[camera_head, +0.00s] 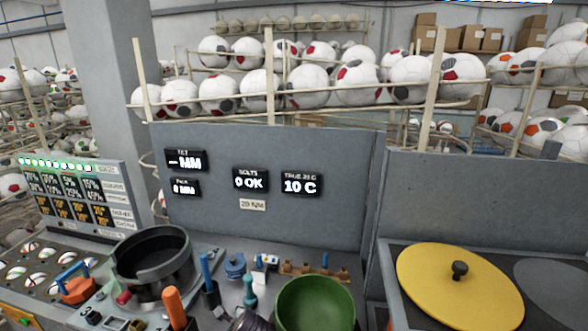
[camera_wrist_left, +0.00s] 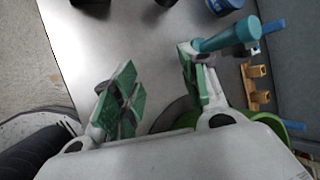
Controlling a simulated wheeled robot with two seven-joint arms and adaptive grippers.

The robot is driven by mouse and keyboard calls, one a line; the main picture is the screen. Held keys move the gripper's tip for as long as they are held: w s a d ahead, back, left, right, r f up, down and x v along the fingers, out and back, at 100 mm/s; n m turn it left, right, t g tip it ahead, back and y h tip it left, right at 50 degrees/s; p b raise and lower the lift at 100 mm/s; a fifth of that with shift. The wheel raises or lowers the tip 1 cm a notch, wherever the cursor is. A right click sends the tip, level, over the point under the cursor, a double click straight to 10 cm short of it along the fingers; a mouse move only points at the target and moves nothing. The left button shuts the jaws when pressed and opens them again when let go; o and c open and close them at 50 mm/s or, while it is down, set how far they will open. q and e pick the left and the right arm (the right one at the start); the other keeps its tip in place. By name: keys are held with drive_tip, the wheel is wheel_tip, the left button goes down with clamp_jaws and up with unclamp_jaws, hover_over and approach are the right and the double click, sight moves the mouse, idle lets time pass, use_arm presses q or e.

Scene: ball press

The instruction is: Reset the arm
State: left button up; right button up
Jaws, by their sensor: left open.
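My left gripper (camera_wrist_left: 155,88) is open in the left wrist view, with green pads on both fingers and bare grey worktop between them. A teal handled tool (camera_wrist_left: 228,38) is close to the right-hand finger; I cannot tell whether they touch. The teal tool also stands on the bench in the head view (camera_head: 249,291), left of a green bowl (camera_head: 316,306). The bowl's rim shows behind the gripper in the wrist view (camera_wrist_left: 293,127). My right gripper is not in view.
A dark round press pot (camera_head: 152,258) and orange handle (camera_head: 174,306) are left on the bench. A wooden rack (camera_head: 315,271) stands behind the bowl. A yellow disc lid (camera_head: 459,287) lies at right. A grey panel (camera_head: 270,215) with displays rises behind.

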use_arm(q)
drive_tip(key=s+a+f+n, duration=0.1)
drive_tip(key=s+n, duration=0.1)
drive_tip(key=s, duration=0.1)
drive_tip(key=s+f+n+g+h, duration=0.1)
drive_tip(key=s+n, duration=0.2)
drive_tip(key=s+a+f+n+g+h, duration=0.1)
drive_tip(key=s+n, duration=0.1)
drive_tip(key=s, duration=0.1)
drive_tip(key=shift+a+f, duration=0.35)
drive_tip(key=shift+s+a+n+g+h, duration=0.9)
drive_tip(key=shift+s+a+n, duration=1.3)
drive_tip(key=shift+s+n, duration=3.3)
drive_tip(key=s+f+m+g+b, duration=0.1)
drive_tip(key=s+f, duration=0.1)
drive_tip(key=f, duration=1.6)
drive_tip(key=s+f+b, duration=0.1)
drive_tip(key=s+f, duration=0.1)
drive_tip(key=f, duration=1.6)
drive_tip(key=s+a+f+b, duration=0.1)
drive_tip(key=s+a+f, duration=0.1)
drive_tip(key=s+f, duration=0.8)
drive_tip(key=s+a+f+g+b, duration=0.1)
drive_tip(key=s+a+f, duration=0.1)
drive_tip(key=s+f, duration=0.9)
drive_tip(key=shift+s, duration=0.3)
drive_tip(key=shift+a, duration=0.1)
